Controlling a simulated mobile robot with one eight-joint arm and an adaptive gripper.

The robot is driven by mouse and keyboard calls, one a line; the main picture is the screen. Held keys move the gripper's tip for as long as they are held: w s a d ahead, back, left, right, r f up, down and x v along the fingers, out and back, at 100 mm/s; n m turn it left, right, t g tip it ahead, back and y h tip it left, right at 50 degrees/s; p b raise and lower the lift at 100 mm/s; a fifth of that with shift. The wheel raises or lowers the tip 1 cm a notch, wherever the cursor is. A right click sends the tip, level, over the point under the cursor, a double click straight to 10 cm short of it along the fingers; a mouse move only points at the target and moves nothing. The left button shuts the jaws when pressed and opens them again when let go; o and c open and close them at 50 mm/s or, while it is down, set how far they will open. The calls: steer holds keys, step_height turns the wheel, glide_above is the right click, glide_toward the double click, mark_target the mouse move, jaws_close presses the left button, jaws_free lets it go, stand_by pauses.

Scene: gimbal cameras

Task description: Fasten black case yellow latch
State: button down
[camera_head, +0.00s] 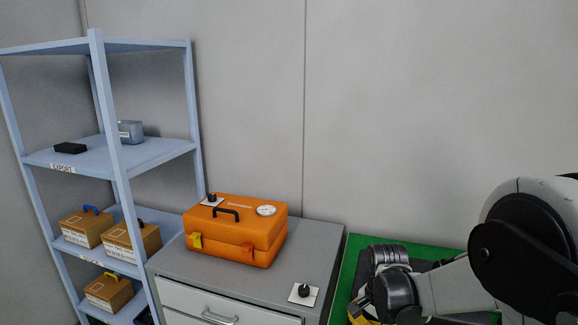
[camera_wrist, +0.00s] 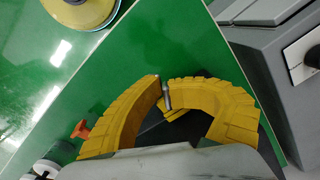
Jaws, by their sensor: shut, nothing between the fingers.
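My gripper (camera_wrist: 163,85) has yellow segmented fingers, curved inward with their tips together; it is shut and empty. Beneath and between the fingers is a dark surface (camera_wrist: 262,145), probably the black case, on the green tabletop. A dark patch (camera_head: 428,264) also shows behind my arm in the head view. My arm and fingers hide most of it. A small yellow piece (camera_wrist: 180,113) shows inside the finger loop; I cannot tell whether it is the latch or part of a finger. No latch is clearly visible on the black thing.
An orange case (camera_head: 235,232) with a yellow latch (camera_head: 195,240) stands on a grey cabinet (camera_head: 325,240) left of the green table (camera_head: 347,272). A black knob on a white plate (camera_head: 304,292) is nearby. A blue shelf (camera_head: 150,152) holds boxes. A small orange part (camera_wrist: 82,130) lies left of the fingers.

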steer(key=shift+w+d+f, duration=0.1)
steer(key=shift+w+d, duration=0.1)
steer(key=shift+s, duration=0.15)
steer(key=shift+s+a, duration=0.25)
steer(key=shift+s, duration=0.4)
steer(key=shift+s+a, duration=0.25)
steer(key=shift+s, duration=0.35)
step_height(320, 180, up, 8)
steer(key=p, duration=0.6)
steer(key=shift+a, duration=0.1)
steer(key=s+r+n+t, duration=0.7)
steer(key=s+r+n, duration=0.2)
steer(key=s+r, duration=0.4)
steer(key=shift+s+a+r+n, duration=0.15)
steer(key=shift+s+r+n, duration=0.2)
steer(key=shift+r, duration=0.55)
